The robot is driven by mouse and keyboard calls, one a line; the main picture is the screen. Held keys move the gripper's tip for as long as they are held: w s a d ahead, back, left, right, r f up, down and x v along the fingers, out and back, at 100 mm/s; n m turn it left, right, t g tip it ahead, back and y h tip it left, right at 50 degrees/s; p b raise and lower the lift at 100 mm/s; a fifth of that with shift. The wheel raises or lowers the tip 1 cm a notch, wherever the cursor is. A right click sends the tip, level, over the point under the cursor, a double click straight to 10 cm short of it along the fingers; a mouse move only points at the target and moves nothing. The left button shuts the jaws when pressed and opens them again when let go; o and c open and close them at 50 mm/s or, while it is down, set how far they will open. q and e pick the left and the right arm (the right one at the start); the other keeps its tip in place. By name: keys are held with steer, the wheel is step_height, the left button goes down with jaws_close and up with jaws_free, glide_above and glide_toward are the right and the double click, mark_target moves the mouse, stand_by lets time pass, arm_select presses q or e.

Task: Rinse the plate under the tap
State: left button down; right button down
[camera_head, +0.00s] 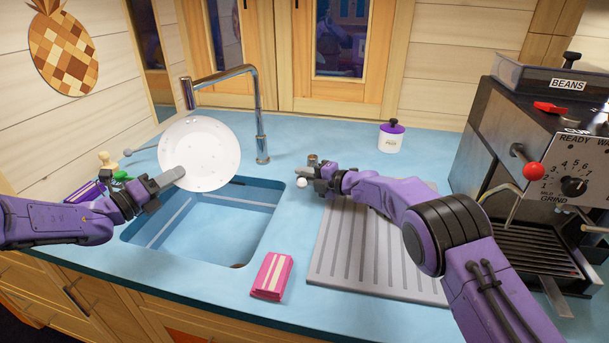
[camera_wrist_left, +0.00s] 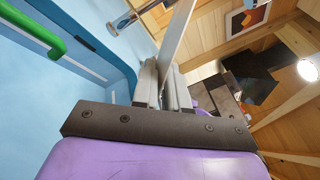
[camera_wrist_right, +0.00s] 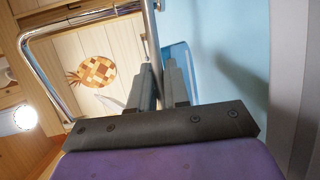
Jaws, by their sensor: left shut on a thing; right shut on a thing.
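The white plate (camera_head: 198,153) is tilted up with its face toward the head camera and has small grey specks. My left gripper (camera_head: 170,178) is shut on its lower left edge; the plate shows edge-on in the left wrist view (camera_wrist_left: 178,38). It is over the back of the blue sink (camera_head: 205,258), below the spout of the chrome tap (camera_head: 259,118). I see no water stream. My right gripper (camera_head: 316,174) is shut on a thin metal lever (camera_wrist_right: 153,35) right of the tap, beside a white ball knob (camera_head: 302,182). The fingers partly hide the lever.
A pink sponge (camera_head: 272,276) lies at the counter's front. A grey ribbed drainboard (camera_head: 345,255) lies under my right arm. A purple-lidded jar (camera_head: 391,136) stands behind, a coffee machine (camera_head: 545,175) at right. A green-handled item (camera_head: 121,176) is left of the sink.

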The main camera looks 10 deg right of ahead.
steer(key=c, duration=1.2)
jaws_free()
steer(key=shift+f, duration=0.1)
steer(key=shift+s+d, duration=0.1)
steer(key=v, duration=1.1)
steer(key=shift+s+d, duration=0.25)
